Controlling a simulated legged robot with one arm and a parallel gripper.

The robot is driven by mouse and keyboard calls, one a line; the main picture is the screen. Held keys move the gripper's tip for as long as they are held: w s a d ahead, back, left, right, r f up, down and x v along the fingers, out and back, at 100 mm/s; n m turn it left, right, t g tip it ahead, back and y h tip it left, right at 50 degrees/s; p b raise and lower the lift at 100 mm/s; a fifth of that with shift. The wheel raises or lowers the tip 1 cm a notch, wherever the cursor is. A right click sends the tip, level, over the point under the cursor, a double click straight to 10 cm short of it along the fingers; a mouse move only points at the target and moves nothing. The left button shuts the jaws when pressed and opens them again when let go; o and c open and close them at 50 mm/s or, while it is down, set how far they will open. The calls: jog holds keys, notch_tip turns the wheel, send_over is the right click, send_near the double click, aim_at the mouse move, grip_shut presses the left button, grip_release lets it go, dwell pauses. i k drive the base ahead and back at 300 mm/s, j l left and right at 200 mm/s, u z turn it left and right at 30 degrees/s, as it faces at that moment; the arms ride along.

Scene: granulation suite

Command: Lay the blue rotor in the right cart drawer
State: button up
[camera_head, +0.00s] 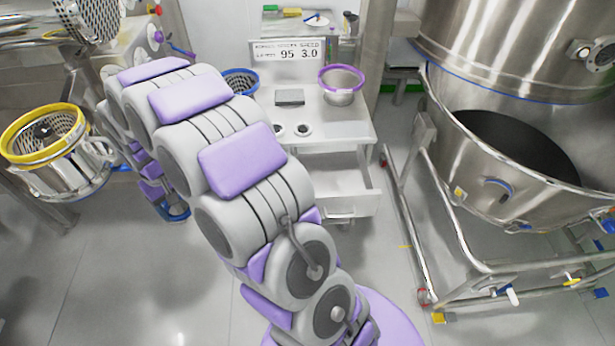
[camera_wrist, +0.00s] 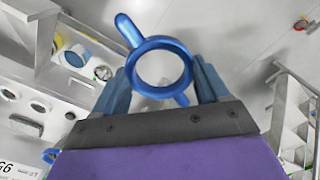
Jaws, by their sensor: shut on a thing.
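The blue rotor (camera_wrist: 160,70), a ring with a short arm at top and bottom, is between the blue fingers of my gripper (camera_wrist: 163,88) in the wrist view. My gripper is shut on it and holds it above the floor. In the head view a bit of blue (camera_head: 174,213) shows at the end of my arm, left of the cart; the gripper is mostly hidden there. The white cart (camera_head: 352,131) stands behind my arm. Its right drawer (camera_head: 345,203) is pulled out; its inside shows only partly. My arm hides the cart's left side.
On the cart top are a purple-rimmed bowl (camera_head: 341,92), a blue-rimmed basket (camera_head: 241,82), a grey block (camera_head: 289,97) and a sign (camera_head: 287,51). A yellow-rimmed basket (camera_head: 45,185) is at left. A steel vessel (camera_head: 510,130) on a tubular frame (camera_head: 455,240) stands at right.

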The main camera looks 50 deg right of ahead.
aim_at(336, 184)
jog(key=z, duration=0.4)
jog(key=i+z, duration=0.1)
jog(key=z, duration=0.3)
jog(key=j+z, duration=0.1)
jog(key=z, duration=0.35)
jog(key=i+j+z, duration=0.1)
jog(key=z, duration=0.3)
jog(key=i+j+z, duration=0.2)
jog(key=j+z, duration=0.15)
jog(key=j, duration=0.15)
jog(key=i+j+z, duration=0.1)
jog(key=j+z, duration=0.65)
jog(key=j, duration=0.35)
jog(key=i+j, duration=0.1)
jog(key=j, duration=0.45)
